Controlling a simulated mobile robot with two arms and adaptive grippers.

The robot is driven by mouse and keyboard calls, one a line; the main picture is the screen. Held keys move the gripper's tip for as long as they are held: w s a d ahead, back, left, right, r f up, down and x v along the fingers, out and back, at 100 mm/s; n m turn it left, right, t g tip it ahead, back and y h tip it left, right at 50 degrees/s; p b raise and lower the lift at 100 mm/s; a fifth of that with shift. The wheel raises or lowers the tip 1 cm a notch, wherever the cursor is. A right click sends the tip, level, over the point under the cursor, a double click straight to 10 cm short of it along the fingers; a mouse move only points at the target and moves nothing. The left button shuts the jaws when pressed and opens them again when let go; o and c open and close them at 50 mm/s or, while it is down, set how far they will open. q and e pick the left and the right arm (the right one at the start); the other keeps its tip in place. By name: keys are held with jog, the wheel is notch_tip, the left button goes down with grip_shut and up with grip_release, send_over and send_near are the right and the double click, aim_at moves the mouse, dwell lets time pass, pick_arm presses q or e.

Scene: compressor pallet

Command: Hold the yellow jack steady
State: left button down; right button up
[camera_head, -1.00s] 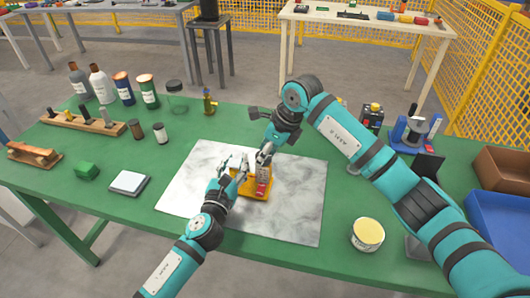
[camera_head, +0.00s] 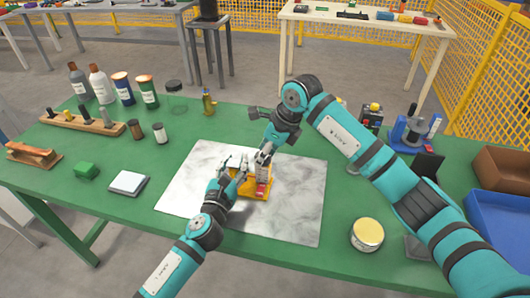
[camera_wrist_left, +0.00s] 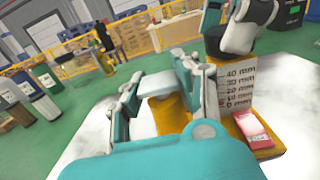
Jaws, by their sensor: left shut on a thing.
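The yellow jack (camera_head: 259,191) sits on the marbled plate (camera_head: 300,205) in the head view. My left gripper (camera_head: 233,169) is shut on the jack's left part. In the left wrist view its two fingers (camera_wrist_left: 163,95) stand on either side of the jack's yellow body (camera_wrist_left: 170,115), which has a pale top. A white millimetre scale (camera_wrist_left: 238,88) and a red block (camera_wrist_left: 252,130) are on the jack's right side. My right gripper (camera_head: 263,155) is at the jack's back right, close above it. Its fingertips are too small and partly hidden to tell whether they grip.
Several bottles (camera_head: 100,84) and a wooden rack (camera_head: 80,122) stand at the left. A green block (camera_head: 87,170) and a pale square pad (camera_head: 128,182) lie nearer. A yellow-topped tin (camera_head: 367,234) is at front right; a blue tray (camera_head: 497,222) is at the right edge.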

jog(key=shift+a, duration=0.1)
jog(key=o, duration=1.2)
jog(key=shift+c, duration=0.2)
jog(key=v, duration=1.2)
jog(key=shift+s, duration=0.1)
